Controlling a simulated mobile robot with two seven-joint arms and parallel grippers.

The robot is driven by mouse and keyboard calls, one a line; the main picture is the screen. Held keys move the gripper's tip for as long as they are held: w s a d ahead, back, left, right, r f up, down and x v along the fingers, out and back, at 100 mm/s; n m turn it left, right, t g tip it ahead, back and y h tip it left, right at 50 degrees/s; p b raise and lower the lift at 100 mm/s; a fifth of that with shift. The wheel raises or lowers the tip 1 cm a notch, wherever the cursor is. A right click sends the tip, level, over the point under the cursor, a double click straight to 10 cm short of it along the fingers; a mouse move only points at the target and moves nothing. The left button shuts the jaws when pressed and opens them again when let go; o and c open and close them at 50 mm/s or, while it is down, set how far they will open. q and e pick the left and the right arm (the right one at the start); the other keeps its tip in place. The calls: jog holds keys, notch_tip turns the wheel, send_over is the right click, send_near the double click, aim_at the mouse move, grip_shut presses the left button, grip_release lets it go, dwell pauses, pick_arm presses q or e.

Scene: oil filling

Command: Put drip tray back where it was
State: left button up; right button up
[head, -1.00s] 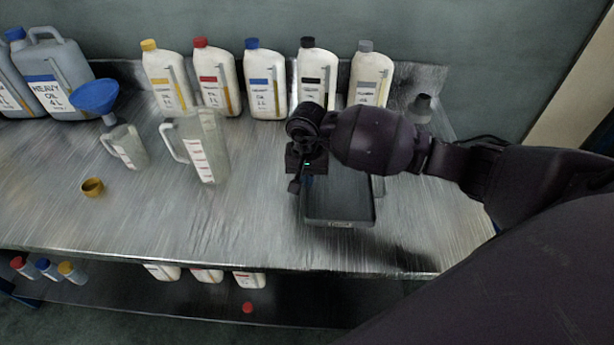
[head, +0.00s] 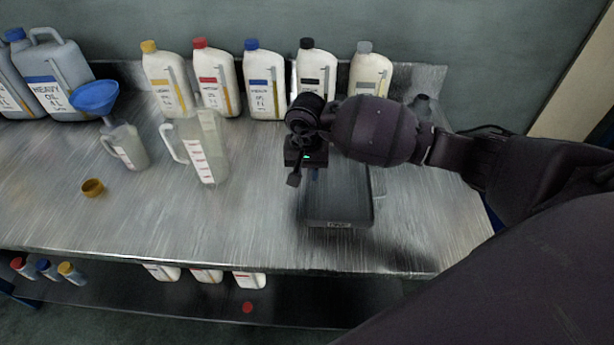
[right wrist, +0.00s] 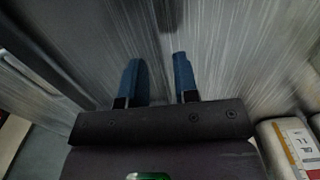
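The drip tray (head: 340,215), a dark shallow rectangular tray with a small label on its front edge, lies on the metal bench below my right forearm. Its back part is hidden by my arm. My right gripper (head: 315,174) is over the tray's left side in the head view, mostly hidden by its own wrist. In the right wrist view my right gripper (right wrist: 160,75) shows two blue fingers spread apart with nothing held between them. I cannot clearly make out the tray in that view. My left gripper is not in view.
White oil bottles (head: 265,88) with coloured caps stand along the back. The bench front between jug and tray is clear.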

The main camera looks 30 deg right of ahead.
notch_tip(320, 180, up, 10)
dwell(0.4)
jog(key=shift+f, duration=0.1)
